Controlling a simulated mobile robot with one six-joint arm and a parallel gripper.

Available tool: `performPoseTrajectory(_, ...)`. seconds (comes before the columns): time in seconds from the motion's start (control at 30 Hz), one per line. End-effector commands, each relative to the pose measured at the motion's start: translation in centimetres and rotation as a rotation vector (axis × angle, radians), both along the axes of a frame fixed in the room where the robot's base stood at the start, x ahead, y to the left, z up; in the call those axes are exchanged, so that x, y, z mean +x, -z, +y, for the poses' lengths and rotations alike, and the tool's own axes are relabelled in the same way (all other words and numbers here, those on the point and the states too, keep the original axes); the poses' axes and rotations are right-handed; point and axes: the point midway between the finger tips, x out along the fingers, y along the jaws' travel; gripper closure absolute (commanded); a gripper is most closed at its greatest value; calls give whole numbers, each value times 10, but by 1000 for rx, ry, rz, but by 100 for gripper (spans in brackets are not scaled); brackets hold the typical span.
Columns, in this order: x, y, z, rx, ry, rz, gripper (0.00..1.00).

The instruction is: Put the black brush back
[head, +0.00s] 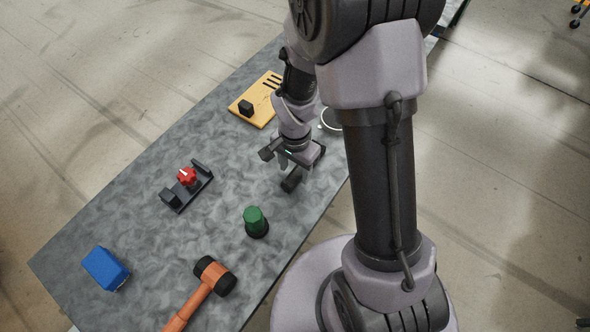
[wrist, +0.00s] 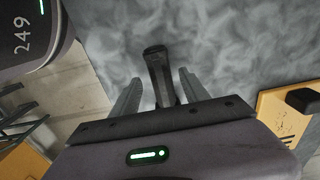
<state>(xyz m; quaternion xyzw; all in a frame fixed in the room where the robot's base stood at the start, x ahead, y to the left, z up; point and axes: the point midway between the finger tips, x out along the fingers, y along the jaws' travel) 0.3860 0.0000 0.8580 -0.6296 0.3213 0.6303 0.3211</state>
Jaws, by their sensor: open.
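A dark, elongated object (head: 291,181), which looks like the black brush, is on the grey table just below my gripper (head: 294,160) in the head view. In the wrist view the black brush (wrist: 156,66) stretches away between the two grey fingers of my gripper (wrist: 160,78), with its rounded end beyond the tips. The fingers are apart, with a gap showing on each side of it. Its near end is hidden by the gripper body. A yellow board (head: 262,92) with dark slots and a black block (head: 246,107) lies behind; it also shows in the wrist view (wrist: 276,108).
A green-capped piece (head: 255,220), a red knob on a black bracket (head: 187,187), a blue block (head: 105,268) and an orange mallet (head: 200,292) stand or lie nearer. A white-rimmed round thing (head: 329,120) is partly hidden by my arm.

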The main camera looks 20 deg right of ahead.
Motion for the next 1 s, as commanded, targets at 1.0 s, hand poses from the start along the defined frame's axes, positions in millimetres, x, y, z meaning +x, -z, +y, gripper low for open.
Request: performPoseTrajectory(1.0,-103,-326,31,37,-447,-461,47)
